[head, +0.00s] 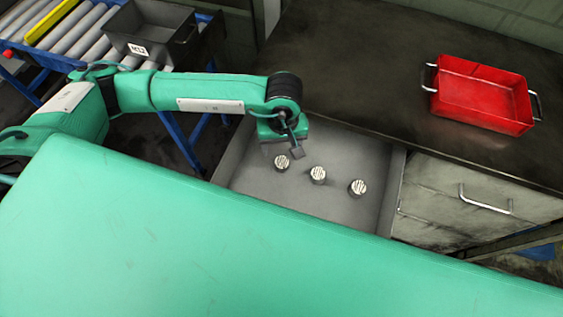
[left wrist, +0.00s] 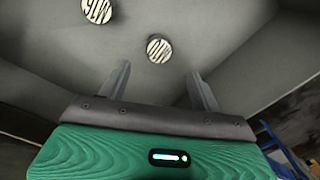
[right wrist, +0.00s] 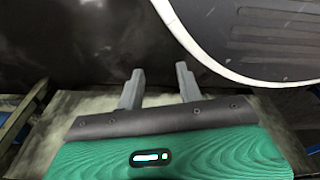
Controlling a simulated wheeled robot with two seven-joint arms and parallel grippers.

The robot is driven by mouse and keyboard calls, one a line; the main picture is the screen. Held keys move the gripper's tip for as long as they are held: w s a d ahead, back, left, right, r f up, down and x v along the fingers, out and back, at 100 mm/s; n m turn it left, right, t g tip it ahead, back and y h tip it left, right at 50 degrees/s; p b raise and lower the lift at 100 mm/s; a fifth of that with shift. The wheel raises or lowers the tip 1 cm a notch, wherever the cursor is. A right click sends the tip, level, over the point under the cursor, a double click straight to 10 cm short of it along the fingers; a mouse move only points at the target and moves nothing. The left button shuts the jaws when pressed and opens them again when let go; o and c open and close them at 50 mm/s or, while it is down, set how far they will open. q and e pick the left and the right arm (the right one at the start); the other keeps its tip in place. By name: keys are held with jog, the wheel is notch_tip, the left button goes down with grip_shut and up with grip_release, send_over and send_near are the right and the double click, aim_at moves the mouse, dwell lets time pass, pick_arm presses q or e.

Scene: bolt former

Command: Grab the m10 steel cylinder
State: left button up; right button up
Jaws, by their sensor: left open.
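Three short steel cylinders with striped, marked tops stand upright in an open grey drawer: a left one (head: 282,161), a middle one (head: 317,173) and a right one (head: 357,187). Their markings are too small to tell which is the m10. My left gripper (head: 297,146) is above the drawer, close to the left cylinder. In the left wrist view the gripper (left wrist: 160,75) is open and empty, with one cylinder (left wrist: 159,49) beyond the gap between its fingers and another (left wrist: 97,10) farther off at upper left. My right gripper (right wrist: 159,72) is open and empty, away from the cylinders.
The drawer (head: 340,208) has walls around the cylinders. A red tray (head: 483,95) with handles sits on the dark bench top (head: 360,75).

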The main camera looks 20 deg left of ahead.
aim_at(282, 162)
pick_arm(q)
notch_tip(282, 162, down, 3)
jog(key=shift+f, duration=0.15)
jog(key=shift+f+p, duration=0.65)
jog(key=shift+f, duration=1.75)
jog(key=c, duration=1.3)
pick_arm(e)
jog(key=s+f, duration=0.1)
jog(key=s+d+f, duration=0.1)
jog(key=s, duration=0.1)
jog(key=shift+s+d+f, duration=0.1)
jog(key=shift+f, duration=0.1)
pick_arm(q)
jog(key=shift+r, duration=0.2)
